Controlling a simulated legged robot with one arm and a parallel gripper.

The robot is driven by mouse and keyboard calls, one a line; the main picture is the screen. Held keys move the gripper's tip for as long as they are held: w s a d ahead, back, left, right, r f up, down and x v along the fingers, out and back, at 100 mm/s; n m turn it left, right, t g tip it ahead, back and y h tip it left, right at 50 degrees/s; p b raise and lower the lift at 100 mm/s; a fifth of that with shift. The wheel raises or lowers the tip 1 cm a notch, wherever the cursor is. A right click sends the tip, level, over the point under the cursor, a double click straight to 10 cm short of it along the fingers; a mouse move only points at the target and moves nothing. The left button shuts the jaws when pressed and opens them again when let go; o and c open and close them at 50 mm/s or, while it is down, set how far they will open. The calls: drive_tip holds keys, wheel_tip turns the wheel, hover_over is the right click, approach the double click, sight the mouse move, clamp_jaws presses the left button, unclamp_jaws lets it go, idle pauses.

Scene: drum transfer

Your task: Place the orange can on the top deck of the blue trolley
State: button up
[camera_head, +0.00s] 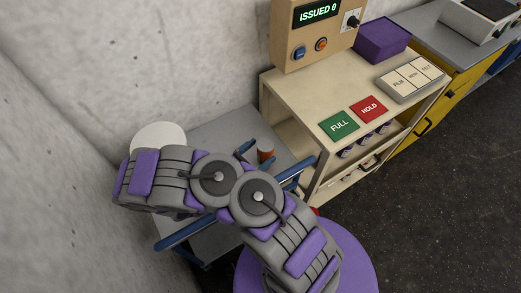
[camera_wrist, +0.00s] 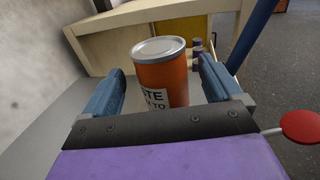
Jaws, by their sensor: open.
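The orange can (camera_head: 265,154) stands upright on a grey deck with blue rails, which looks like the blue trolley (camera_head: 185,232). My arm hides much of the trolley in the head view. In the wrist view, the can (camera_wrist: 162,78) has a silver lid and a white label, partly cut off by my gripper's palm. My gripper (camera_wrist: 161,66) is open, with one blue finger on each side of the can. A gap shows between the can and each finger. Whether the can's base rests on the top deck or a lower one cannot be told.
A cream cabinet (camera_head: 310,97) with green FULL and red HOLD pads stands right behind the can. A purple box (camera_head: 382,40) and a display panel (camera_head: 318,30) sit on it. A concrete wall (camera_head: 90,70) closes off the left. Dark floor (camera_head: 440,200) is clear at right.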

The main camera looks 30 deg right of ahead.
drive_tip(key=p+v, duration=0.1)
drive_tip(key=v, duration=0.5)
drive_tip(key=shift+w+a+r, duration=0.1)
drive_tip(key=shift+a, duration=0.05)
drive_tip(key=shift+r+m+g, duration=0.3)
drive_tip(key=s+d+r+m+g+y, duration=0.3)
drive_tip(key=s+r+m+g, duration=0.2)
drive_tip(key=r+m, duration=0.3)
drive_tip(key=s+d+r+m+g+y, duration=0.3)
drive_tip(key=s+r+m+g, duration=0.25)
drive_tip(key=r, duration=0.35)
drive_tip(key=s+a+r+m+t+y, duration=0.5)
drive_tip(key=s+a+r+m+y, duration=0.1)
drive_tip(key=s+a+r+y, duration=0.3)
drive_tip(key=shift+s+a+r+m+y, duration=0.35)
drive_tip(key=shift+s+a+y, duration=0.45)
drive_tip(key=shift+s+y, duration=0.7)
drive_tip(key=shift+s+h, duration=0.2)
drive_tip(key=shift+h, duration=0.1)
